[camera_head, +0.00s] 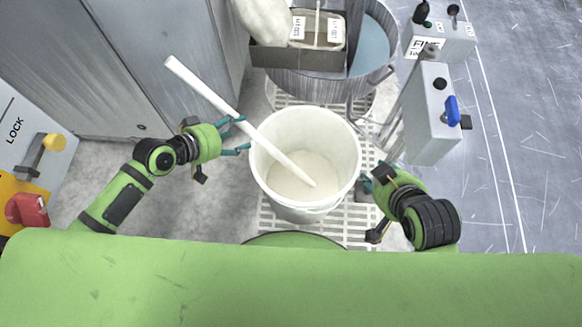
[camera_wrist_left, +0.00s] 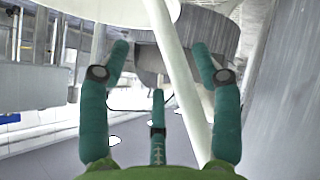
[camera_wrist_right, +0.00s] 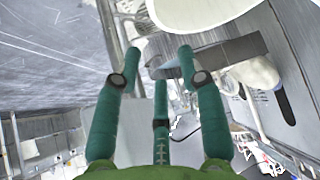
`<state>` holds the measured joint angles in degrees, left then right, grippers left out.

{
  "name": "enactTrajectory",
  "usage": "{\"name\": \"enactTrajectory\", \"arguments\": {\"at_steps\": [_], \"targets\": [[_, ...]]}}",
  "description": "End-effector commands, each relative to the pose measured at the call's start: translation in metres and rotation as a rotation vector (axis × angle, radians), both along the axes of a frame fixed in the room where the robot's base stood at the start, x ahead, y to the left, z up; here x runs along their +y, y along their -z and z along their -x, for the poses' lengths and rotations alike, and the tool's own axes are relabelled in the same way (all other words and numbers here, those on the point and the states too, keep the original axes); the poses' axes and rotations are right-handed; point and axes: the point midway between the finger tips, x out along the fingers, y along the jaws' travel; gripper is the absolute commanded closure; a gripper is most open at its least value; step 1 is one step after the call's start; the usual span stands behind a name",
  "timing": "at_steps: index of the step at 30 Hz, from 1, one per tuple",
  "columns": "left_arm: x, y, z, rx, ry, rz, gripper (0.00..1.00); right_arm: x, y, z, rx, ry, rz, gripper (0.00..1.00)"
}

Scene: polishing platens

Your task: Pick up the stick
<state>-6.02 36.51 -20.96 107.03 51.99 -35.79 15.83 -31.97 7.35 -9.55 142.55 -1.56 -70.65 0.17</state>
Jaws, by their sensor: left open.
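A long white stick (camera_head: 215,98) leans in a white bucket (camera_head: 347,150). Its lower end rests in the pale contents, and its upper end sticks out past the rim to the upper left. My left gripper (camera_head: 243,134) is open at the bucket's left rim, beside the stick. In the left wrist view the stick (camera_wrist_left: 178,75) runs through the gap between the spread teal fingers, nearer the right one; contact cannot be told. My right gripper (camera_head: 366,182) is at the bucket's right side, its tips partly hidden. In the right wrist view its fingers (camera_wrist_right: 158,65) are apart and empty.
A round metal basin (camera_head: 388,75) with a box (camera_head: 270,54) on it stands behind the bucket. A grey control box (camera_head: 432,120) with a blue switch is at the right. Grey cabinets (camera_head: 130,70) stand at the left, and a LOCK panel (camera_head: 20,150) is at the far left.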

Motion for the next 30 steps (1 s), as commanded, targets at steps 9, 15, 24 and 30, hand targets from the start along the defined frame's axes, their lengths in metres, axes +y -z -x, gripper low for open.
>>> {"name": "enactTrajectory", "arguments": {"at_steps": [9, 15, 24, 30], "targets": [[-0.006, 0.008, -0.008, -0.001, -0.001, -0.002, 0.36, 0.011, -0.019, -0.024, -0.152, -0.021, -0.029, 0.60], [-0.011, 0.016, -0.015, -0.002, -0.001, -0.001, 0.36, 0.023, -0.041, -0.044, -0.306, -0.043, -0.061, 0.60], [-0.019, 0.029, -0.027, 0.000, 0.000, -0.001, 0.36, 0.046, -0.097, -0.070, -0.622, -0.089, -0.130, 0.60], [-0.027, 0.038, -0.036, -0.001, -0.002, -0.003, 0.36, 0.058, -0.133, -0.075, -0.805, -0.115, -0.175, 0.60]]}}
